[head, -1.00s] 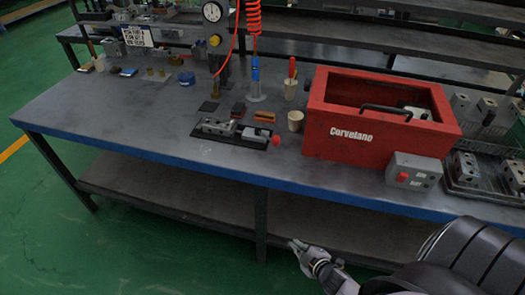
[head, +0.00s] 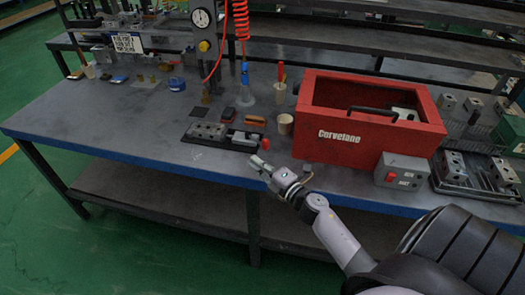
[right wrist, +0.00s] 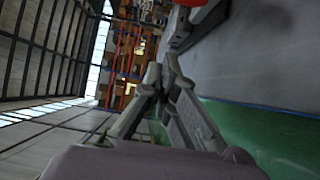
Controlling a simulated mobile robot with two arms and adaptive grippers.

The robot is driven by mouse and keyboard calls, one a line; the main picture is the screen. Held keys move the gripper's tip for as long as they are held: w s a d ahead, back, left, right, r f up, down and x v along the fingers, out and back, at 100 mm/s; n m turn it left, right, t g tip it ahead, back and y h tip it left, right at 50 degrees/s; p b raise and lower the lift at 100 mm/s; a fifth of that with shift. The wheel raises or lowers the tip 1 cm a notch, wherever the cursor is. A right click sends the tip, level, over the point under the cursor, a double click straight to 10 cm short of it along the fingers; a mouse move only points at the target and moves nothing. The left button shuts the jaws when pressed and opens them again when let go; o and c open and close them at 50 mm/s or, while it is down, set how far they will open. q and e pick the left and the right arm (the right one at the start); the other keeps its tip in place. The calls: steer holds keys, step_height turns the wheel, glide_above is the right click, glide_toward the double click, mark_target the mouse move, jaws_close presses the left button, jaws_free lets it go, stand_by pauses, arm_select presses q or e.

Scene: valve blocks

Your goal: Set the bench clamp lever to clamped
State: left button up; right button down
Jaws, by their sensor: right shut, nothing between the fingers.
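The bench clamp (head: 224,136) is a grey metal fixture on a dark base plate near the bench's front edge. Its lever has a red knob (head: 265,143) at the right end, partly hard to make out at this size. My right gripper (head: 257,164) is shut and empty, at the bench's front edge, just below the red knob in the picture and apart from it. In the right wrist view its fingers (right wrist: 163,75) are together, and a red part (right wrist: 190,2), probably the knob, shows at the top edge. My left gripper is not in view.
A red toolbox (head: 330,150) and a grey button box (head: 401,171) stand to the right of the clamp. A beige cup (head: 285,124) is just behind the gripper. A gauge stand (head: 202,18) rises behind. The bench's left front is clear.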

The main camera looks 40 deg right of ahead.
steer(key=w+d, duration=0.2)
steer(key=shift+w+d, duration=0.15)
steer(key=shift+d, duration=0.15)
steer(key=shift+w+d, duration=0.15)
steer(key=shift+d, duration=0.4)
steer(key=shift+d+f+n+y, duration=0.15)
steer(key=shift+d+n+y, duration=0.15)
steer(key=shift+y, duration=0.1)
steer(key=shift+n+y, duration=0.4)
steer(key=shift+y, duration=0.3)
steer(key=d+b, duration=0.2)
steer(key=d, duration=0.2)
steer(key=shift+s+d, duration=0.15)
steer(key=shift+s, duration=0.05)
